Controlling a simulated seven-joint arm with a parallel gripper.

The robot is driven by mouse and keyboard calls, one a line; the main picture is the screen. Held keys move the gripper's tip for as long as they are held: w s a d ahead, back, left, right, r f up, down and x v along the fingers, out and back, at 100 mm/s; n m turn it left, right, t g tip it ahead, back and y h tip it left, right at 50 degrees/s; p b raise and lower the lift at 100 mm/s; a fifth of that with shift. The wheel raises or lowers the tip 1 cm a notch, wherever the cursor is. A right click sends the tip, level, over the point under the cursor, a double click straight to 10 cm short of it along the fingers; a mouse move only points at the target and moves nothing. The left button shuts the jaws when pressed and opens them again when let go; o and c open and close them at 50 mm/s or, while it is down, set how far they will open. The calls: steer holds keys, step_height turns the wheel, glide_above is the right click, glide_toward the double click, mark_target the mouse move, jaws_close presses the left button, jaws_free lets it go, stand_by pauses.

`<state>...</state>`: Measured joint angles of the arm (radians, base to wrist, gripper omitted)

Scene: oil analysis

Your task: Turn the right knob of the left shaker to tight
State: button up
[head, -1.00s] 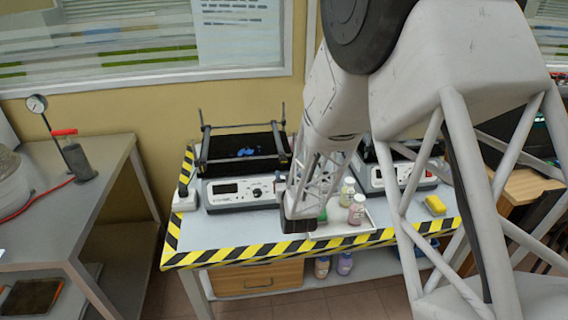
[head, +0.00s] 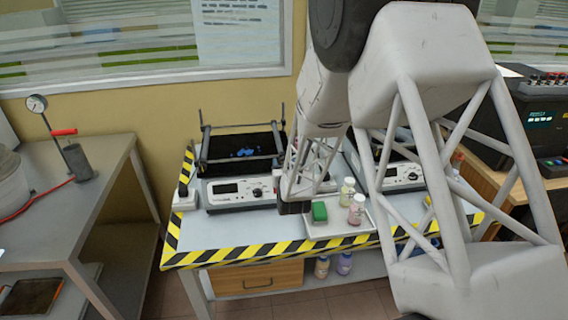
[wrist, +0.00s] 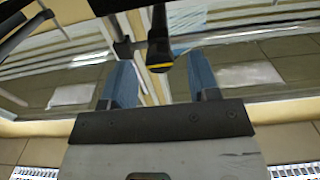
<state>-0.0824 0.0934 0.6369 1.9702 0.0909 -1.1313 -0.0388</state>
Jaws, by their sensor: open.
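The left shaker (head: 232,188) stands on the table in the head view, with a dark platform, an upright bar frame and a front panel. My arm's lattice link comes down at its right side and covers part of it. In the wrist view my gripper (wrist: 159,62) is open, its two blue fingers apart. A black knob-like part with a yellow edge (wrist: 160,56) shows between and beyond the fingers; it appears untouched. I cannot tell for sure that it is the shaker's right knob. My fingers are not clearly visible in the head view.
A tray (head: 325,228) with a green block (head: 319,212) and small bottles (head: 356,209) lies right of the left shaker. The right shaker (head: 402,178) is partly hidden by my arm. A side bench (head: 85,215) stands at the left.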

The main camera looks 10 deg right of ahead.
steer(key=shift+w, duration=0.45)
steer(key=c, duration=0.9)
